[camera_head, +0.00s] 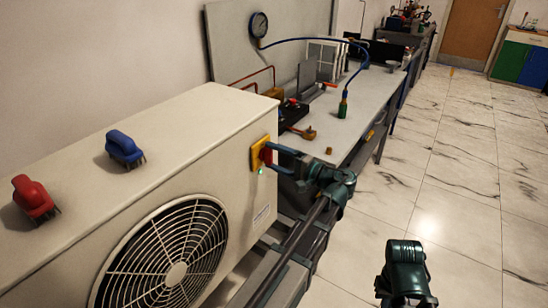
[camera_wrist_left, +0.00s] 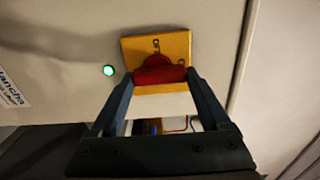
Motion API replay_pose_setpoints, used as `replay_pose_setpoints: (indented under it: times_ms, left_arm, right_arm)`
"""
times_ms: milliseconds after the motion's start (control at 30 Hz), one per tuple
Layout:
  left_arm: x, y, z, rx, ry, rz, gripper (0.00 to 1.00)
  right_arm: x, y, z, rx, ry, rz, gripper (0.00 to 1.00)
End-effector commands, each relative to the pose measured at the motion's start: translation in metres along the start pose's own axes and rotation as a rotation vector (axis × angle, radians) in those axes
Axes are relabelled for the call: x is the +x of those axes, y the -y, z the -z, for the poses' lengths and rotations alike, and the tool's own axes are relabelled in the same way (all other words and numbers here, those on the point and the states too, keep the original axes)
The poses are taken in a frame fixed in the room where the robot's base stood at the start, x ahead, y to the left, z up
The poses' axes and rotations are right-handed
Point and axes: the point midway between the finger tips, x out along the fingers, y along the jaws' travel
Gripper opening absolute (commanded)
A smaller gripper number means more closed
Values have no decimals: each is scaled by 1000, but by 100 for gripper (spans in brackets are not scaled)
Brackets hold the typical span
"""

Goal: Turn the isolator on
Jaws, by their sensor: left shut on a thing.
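The isolator is a yellow plate (camera_head: 256,155) with a red knob (camera_head: 266,153) on the side of the beige outdoor unit, near its right corner. In the left wrist view the red knob (camera_wrist_left: 160,75) lies crosswise on the yellow plate (camera_wrist_left: 172,46), with small dark marks above and to its right. My left gripper (camera_head: 272,154) is shut on the knob, with a blue finger at each end of it in the left wrist view (camera_wrist_left: 160,82). A green lamp (camera_wrist_left: 109,70) glows beside the plate. A dark green part of my right arm shows at lower right; its fingers do not show.
The beige unit (camera_head: 120,205) has a round fan grille (camera_head: 170,260). A red brush (camera_head: 34,198) and a blue brush (camera_head: 124,149) lie on top. The marble floor at right is clear.

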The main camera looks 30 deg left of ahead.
Motion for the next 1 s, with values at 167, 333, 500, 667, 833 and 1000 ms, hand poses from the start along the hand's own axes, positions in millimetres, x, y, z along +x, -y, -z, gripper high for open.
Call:
replay_pose_setpoints:
  times_ms: [167, 333, 500, 667, 833, 1000]
  left_arm:
    - [0, -1, 0, 3, -2, -2, 85]
    - [0, 0, 0, 2, -1, -1, 100]
    - [-1, 0, 0, 1, -1, -1, 100]
    - [-18, 0, 1, 1, -5, 0, 100]
    - [-54, 0, 2, 1, -7, -1, 100]
    - [-90, 0, 2, 1, -5, -1, 100]
  right_arm:
    - [0, 0, 0, 0, 0, 0, 0]
    - [0, 0, 0, 0, 0, 0, 0]
    - [0, 0, 0, 0, 0, 0, 0]
    - [0, 0, 0, 0, 0, 0, 0]
    - [0, 0, 0, 0, 0, 0, 0]
    - [0, 0, 0, 0, 0, 0, 0]
